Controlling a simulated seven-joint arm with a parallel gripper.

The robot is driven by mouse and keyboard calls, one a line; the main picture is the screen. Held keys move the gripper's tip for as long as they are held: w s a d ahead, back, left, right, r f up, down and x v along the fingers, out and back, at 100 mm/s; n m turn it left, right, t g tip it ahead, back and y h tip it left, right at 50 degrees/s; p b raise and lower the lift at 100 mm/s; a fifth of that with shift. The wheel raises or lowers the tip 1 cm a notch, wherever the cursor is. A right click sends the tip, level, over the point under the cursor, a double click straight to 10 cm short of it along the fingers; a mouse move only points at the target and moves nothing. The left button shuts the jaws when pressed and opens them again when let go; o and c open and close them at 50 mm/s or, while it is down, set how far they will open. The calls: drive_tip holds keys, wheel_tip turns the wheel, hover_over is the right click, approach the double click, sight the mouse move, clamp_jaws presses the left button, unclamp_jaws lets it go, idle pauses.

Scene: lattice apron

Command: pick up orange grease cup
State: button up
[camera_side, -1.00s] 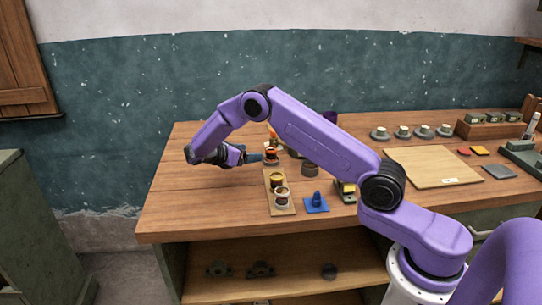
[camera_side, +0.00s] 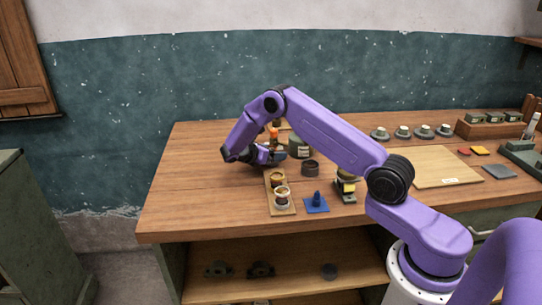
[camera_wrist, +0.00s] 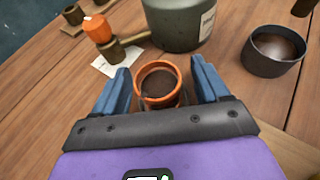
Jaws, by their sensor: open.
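The orange grease cup (camera_wrist: 158,82) is an orange-rimmed cup with dark brown contents. In the wrist view it stands between the two blue fingers of my gripper (camera_wrist: 161,88), which are open with a gap on each side of it. In the side view my gripper (camera_side: 280,156) reaches low over the table, left of a dark cup. The orange grease cup is mostly hidden there behind my gripper and wrist.
A large green-grey pot (camera_wrist: 180,22) stands just beyond the cup, and a dark cup (camera_wrist: 272,52) is to its right. A wooden board (camera_side: 279,208) with cups and a blue cone (camera_side: 317,200) are nearer the front edge.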

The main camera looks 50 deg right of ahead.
drive_tip(key=shift+d+f, duration=0.25)
drive_tip(key=shift+d, duration=0.3)
drive_tip(key=shift+c, duration=0.3)
